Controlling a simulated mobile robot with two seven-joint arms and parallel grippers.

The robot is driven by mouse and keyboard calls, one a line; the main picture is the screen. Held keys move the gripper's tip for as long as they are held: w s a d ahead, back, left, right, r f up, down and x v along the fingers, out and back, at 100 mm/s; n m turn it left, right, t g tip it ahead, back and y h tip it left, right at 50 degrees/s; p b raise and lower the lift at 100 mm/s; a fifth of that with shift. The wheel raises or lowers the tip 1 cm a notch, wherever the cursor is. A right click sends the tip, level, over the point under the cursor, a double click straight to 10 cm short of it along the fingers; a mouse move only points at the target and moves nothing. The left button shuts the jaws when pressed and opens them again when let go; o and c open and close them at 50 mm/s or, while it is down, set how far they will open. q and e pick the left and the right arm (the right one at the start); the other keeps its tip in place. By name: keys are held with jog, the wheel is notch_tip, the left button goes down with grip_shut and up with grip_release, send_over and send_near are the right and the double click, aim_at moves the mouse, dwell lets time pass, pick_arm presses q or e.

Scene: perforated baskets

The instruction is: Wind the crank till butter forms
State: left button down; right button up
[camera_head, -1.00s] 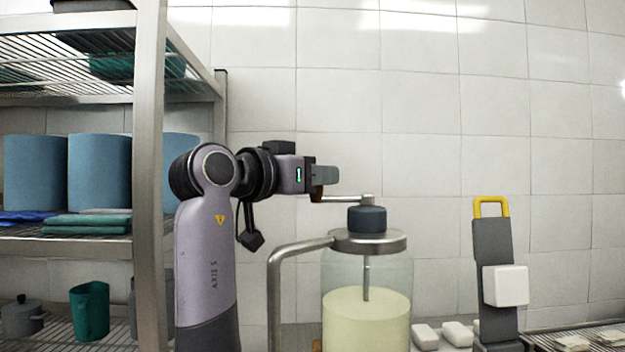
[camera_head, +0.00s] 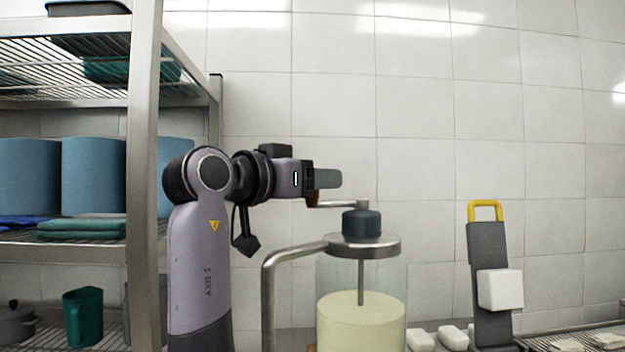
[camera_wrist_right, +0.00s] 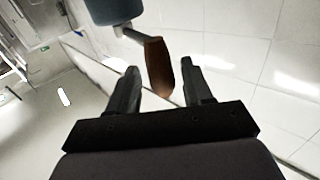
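The churn is a glass jar (camera_head: 361,325) of pale yellow liquid with a metal lid (camera_head: 362,246), a dark knob-like housing (camera_head: 361,223) and a thin shaft down the middle. Its metal crank arm (camera_head: 340,204) points left from the top. My right gripper (camera_head: 327,179) is at the crank's outer end. In the wrist view its two fingers (camera_wrist_right: 162,88) are open, with the brown crank handle (camera_wrist_right: 158,68) between them and gaps on both sides. In the head view the handle is mostly hidden by the gripper. My left gripper is not in view.
A metal rack (camera_head: 145,180) with blue containers (camera_head: 93,175) and a green cup (camera_head: 83,317) stands at the left. A bent metal tube (camera_head: 268,300) runs beside the jar. A dark stand (camera_head: 487,260) with a yellow handle and several pale blocks (camera_head: 453,337) are at the right.

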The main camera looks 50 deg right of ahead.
jog(key=a+b, duration=0.1)
jog(key=a, duration=0.6)
jog(key=shift+w+a, duration=0.1)
jog(key=shift+w, duration=0.05)
